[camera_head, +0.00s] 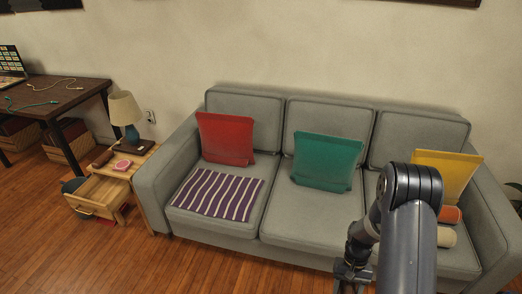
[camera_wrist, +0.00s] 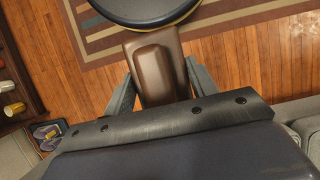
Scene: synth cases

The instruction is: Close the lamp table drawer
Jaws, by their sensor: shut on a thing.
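The lamp table (camera_head: 145,160) is a small light-wood side table left of the sofa. Its drawer (camera_head: 88,211) is pulled out toward the front left, with its front panel and handle showing. What lies in the drawer is too small to tell. My gripper (camera_head: 350,277) is low in front of the sofa's right half, far to the right of the drawer and not touching it. In the wrist view my gripper (camera_wrist: 157,72) is shut on a brown, box-like thing (camera_wrist: 152,68) between its fingers. The drawer does not show in the wrist view.
A lamp (camera_head: 126,115) and a pink item (camera_head: 122,165) stand on the lamp table. The grey sofa (camera_head: 240,225) holds several cushions and a striped cloth (camera_head: 215,194). Bare wood floor (camera_head: 200,270) lies before it. A dark round thing (camera_wrist: 150,8) shows in the wrist view.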

